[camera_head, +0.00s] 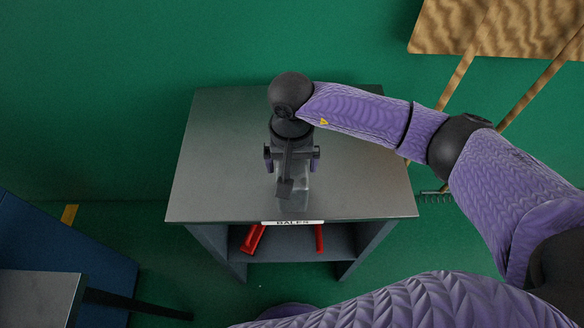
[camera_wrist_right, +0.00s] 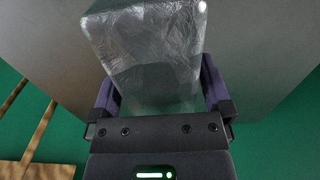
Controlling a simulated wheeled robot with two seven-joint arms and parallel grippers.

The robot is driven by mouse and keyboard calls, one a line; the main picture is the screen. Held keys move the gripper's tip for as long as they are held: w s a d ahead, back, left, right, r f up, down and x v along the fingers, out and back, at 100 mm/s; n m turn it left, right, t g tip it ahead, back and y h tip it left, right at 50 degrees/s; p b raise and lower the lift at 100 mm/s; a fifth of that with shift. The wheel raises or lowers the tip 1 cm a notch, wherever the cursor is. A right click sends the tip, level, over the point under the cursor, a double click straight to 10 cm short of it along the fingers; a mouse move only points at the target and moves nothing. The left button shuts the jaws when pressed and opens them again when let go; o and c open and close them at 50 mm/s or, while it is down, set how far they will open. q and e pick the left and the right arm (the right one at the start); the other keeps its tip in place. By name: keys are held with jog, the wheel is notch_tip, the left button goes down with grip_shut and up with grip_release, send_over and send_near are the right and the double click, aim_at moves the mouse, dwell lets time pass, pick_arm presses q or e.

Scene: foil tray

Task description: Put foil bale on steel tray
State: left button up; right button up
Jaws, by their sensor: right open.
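The foil bale (camera_wrist_right: 150,55) is a translucent, crinkled silvery block. It stands on the grey table top (camera_head: 215,150), and in the head view its lower part (camera_head: 296,192) shows below my right gripper (camera_head: 292,162). My right gripper is open, with one purple finger on each side of the bale; the fingers (camera_wrist_right: 160,88) flank it in the wrist view. I cannot tell whether they touch it. The gripper hides part of the bale in the head view. No steel tray can be made out for certain. My left gripper is out of view.
The table's front edge carries a white label (camera_head: 292,222) reading BALES. Red objects (camera_head: 253,238) lie on the shelf below. A grey-topped surface (camera_head: 38,298) and a blue panel (camera_head: 60,250) are at lower left. A wooden table (camera_head: 490,28) is at upper right. The table top beside the bale is clear.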

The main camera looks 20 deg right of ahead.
jog(key=shift+s+f, duration=0.1)
jog(key=shift+f, duration=0.7)
jog(key=shift+r, duration=0.15)
grip_shut()
